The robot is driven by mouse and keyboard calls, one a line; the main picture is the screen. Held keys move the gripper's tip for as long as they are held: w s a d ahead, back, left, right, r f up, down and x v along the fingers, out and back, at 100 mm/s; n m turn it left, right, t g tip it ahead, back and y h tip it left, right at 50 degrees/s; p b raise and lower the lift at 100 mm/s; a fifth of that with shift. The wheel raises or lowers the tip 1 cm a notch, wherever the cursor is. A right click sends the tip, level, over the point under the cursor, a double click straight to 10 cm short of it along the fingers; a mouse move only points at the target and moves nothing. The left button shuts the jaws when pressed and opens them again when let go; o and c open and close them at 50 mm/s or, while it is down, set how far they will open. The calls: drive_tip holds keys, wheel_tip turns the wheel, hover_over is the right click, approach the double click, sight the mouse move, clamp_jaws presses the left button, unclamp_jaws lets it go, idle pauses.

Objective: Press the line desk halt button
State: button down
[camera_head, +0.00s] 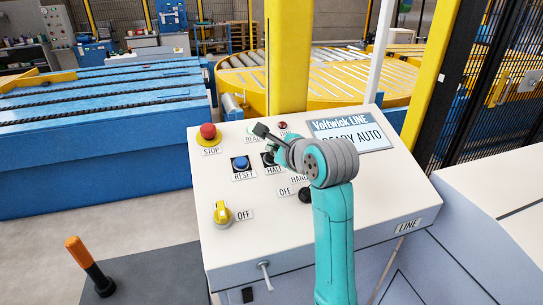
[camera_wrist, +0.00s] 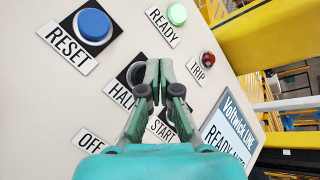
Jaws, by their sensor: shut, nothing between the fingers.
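The line desk (camera_head: 225,250) has a sloped pale panel. The halt button (camera_wrist: 136,76) sits on a dark square above the HALT label (camera_wrist: 119,93) in the wrist view; my fingers cover much of it. In the head view its dark plate (camera_head: 267,159) shows just left of my wrist, partly hidden. My gripper (camera_wrist: 158,66) is shut and empty, its fingertips over the panel beside the halt button. In the head view my gripper (camera_head: 262,131) points up and left across the panel. I cannot tell whether it touches the panel.
A blue RESET button (camera_head: 240,163) and red STOP mushroom (camera_head: 208,131) lie to the left. A green READY lamp (camera_wrist: 177,14), red TRIP lamp (camera_wrist: 208,59) and START label (camera_wrist: 162,130) are close by. The display (camera_head: 350,133) reads READY AUTO. A yellow OFF selector (camera_head: 222,213) sits lower left.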

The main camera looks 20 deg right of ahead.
drive_tip(key=r, duration=0.1)
drive_tip(key=s+r, duration=0.1)
drive_tip(key=r, duration=0.2)
drive_tip(key=shift+s+r, duration=0.25)
drive_tip(key=shift+s, duration=0.1)
drive_tip(key=shift+s, duration=0.15)
idle(0.4)
